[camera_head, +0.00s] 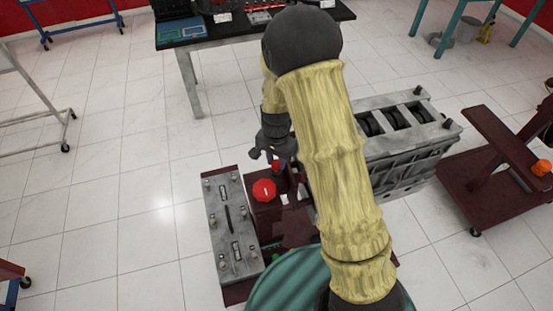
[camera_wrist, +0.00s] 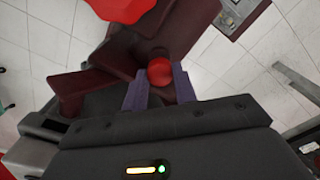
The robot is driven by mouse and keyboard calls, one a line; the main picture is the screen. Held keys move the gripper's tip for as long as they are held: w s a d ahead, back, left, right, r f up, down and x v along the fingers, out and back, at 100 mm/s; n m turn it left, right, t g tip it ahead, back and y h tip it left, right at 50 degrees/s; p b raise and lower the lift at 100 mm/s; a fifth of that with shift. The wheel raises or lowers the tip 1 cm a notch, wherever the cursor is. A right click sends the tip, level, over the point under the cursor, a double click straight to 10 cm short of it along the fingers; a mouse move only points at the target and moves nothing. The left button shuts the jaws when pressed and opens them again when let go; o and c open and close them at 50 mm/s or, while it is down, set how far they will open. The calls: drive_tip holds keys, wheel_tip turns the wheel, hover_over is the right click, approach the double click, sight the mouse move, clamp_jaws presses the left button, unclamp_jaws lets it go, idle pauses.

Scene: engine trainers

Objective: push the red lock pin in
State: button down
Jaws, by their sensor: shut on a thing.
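The red lock pin (camera_wrist: 160,71) shows in the wrist view as a round red head between the two grey-purple fingers of my gripper (camera_wrist: 158,88). My gripper is shut on it. In the head view the red lock pin (camera_head: 276,166) is a small red spot just below my gripper (camera_head: 270,155), at the dark red stand (camera_head: 266,217). The pin's shaft and the hole around it are hidden, so I cannot tell how deep it sits.
A red knob (camera_head: 264,190) sits on the stand close to the pin; it also shows at the top of the wrist view (camera_wrist: 122,8). A grey engine head (camera_head: 231,225) lies to the left, an engine block (camera_head: 405,145) to the right. The tiled floor at left is open.

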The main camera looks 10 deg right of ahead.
sight(277, 163)
drive_tip(key=c, duration=1.5)
unclamp_jaws()
drive_tip(key=shift+s+f, duration=0.15)
drive_tip(key=shift+f, duration=0.05)
drive_tip(key=o, duration=0.4)
drive_tip(key=shift+r, duration=0.15)
drive_tip(key=shift+w+r, duration=0.25)
drive_tip(key=shift+r, duration=0.3)
wheel_tip(277, 163, up, 16)
drive_tip(key=b, duration=0.3)
drive_tip(key=shift+s+d, duration=0.1)
drive_tip(key=shift+s, duration=0.05)
